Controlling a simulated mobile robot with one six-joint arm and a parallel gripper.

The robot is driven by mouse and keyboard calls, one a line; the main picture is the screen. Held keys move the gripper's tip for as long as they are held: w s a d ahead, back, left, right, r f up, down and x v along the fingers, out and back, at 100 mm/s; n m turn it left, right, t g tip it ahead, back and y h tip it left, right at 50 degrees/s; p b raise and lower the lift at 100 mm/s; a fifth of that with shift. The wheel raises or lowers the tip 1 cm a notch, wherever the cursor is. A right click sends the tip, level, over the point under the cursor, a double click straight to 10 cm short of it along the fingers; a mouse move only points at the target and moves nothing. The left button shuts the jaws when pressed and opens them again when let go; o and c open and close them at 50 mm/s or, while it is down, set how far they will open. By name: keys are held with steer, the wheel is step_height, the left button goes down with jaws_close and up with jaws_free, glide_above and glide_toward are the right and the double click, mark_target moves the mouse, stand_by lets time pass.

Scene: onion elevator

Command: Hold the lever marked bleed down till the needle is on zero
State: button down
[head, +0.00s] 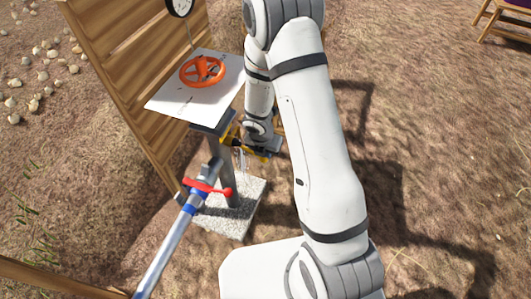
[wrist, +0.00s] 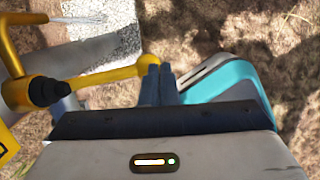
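A yellow lever (wrist: 105,76) with a round knob end lies across the wrist view, coming from a yellow fitting at left. It is probably the bleed lever; no such marking is readable. In the head view a yellow part (head: 230,135) shows beside the post, partly hidden by my arm. My gripper (wrist: 158,72) is shut, its two dark fingers side by side, with the tips at the knob. I cannot tell whether they touch it. The gauge (head: 180,5) is cut off by the top edge of the head view, and its needle is too small to read.
An orange handwheel (head: 203,71) sits on a white panel (head: 178,101). A red lever (head: 207,188) is on the pipe at lower left. Clear streaks, like water, show under the yellow part. A wooden fence (head: 135,75) stands behind. Open ground lies right.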

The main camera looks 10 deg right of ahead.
steer(key=shift+a+f+b, duration=0.15)
steer(key=shift+f+b, duration=0.1)
steer(key=shift+f, duration=0.25)
steer(key=shift+a+f+b, duration=0.15)
steer(key=shift+f+b, duration=0.1)
steer(key=shift+f, duration=0.25)
steer(key=shift+s, duration=0.15)
steer(key=shift+s+a+f, duration=0.15)
steer(key=shift+s+f, duration=0.05)
steer(key=shift+f, duration=0.1)
steer(key=shift+w, duration=0.15)
stand_by(1.5)
steer(key=shift+r, duration=0.15)
steer(key=shift+r, duration=0.3)
steer(key=s+d+r+p, duration=0.2)
steer(key=s+r+p, duration=0.2)
steer(key=r+p, duration=0.3)
steer(key=d+v, duration=0.1)
steer(key=v, duration=0.4)
steer(key=shift+r+p, duration=0.35)
steer(key=shift+r, duration=0.1)
steer(key=shift+w+d, duration=0.1)
steer(key=shift+w, duration=0.05)
